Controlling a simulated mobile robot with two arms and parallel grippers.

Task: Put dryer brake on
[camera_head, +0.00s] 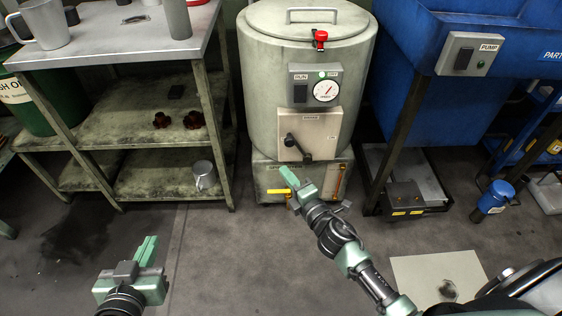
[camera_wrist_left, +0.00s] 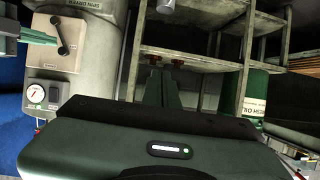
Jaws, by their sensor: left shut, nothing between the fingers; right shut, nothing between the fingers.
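The grey spin dryer (camera_head: 265,95) stands at the back centre. Its beige brake panel (camera_head: 318,132) carries a black lever (camera_head: 291,141) with a knob. The lever also shows in the left wrist view (camera_wrist_left: 63,38), where the dryer appears upside down. My right gripper (camera_head: 288,176) is shut and empty, in front of the dryer's base and below the lever; I cannot tell how far it is from the dryer. My left gripper (camera_head: 148,248) is shut and empty over the floor at the lower left. Its fingers (camera_wrist_left: 163,88) show in the left wrist view.
A gauge and RUN switch box (camera_head: 315,85) sits above the brake panel; a red latch (camera_head: 320,39) is on the lid. A metal shelf table (camera_head: 120,40) stands left, a blue washer with a PUMP box (camera_head: 470,53) right. The floor in front is mostly clear.

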